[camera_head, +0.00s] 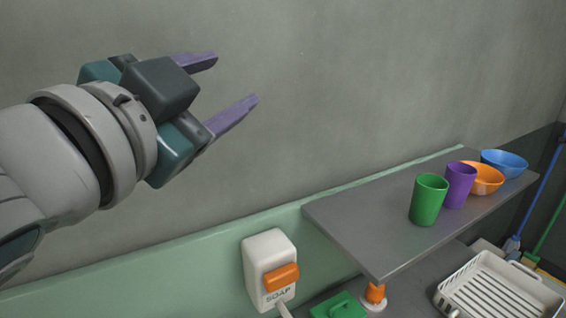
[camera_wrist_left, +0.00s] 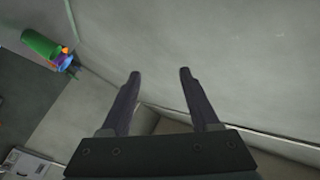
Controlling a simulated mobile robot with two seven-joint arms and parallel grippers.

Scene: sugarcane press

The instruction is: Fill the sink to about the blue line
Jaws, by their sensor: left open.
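My left gripper (camera_head: 237,78) is raised in front of the bare grey wall in the head view, at the upper left. Its two purple fingers are apart with nothing between them. In the left wrist view the same fingers (camera_wrist_left: 158,75) are spread and empty, with the wall beyond. The sink, its blue line and any tap are not recognisable in either view. My right gripper is not in view.
A grey shelf (camera_head: 345,228) holds a green cup (camera_head: 428,200), a purple cup (camera_head: 459,186), an orange bowl (camera_head: 484,179) and a blue bowl (camera_head: 504,163). A soap dispenser (camera_head: 262,258) hangs left of it. A white rack (camera_head: 492,290) is below.

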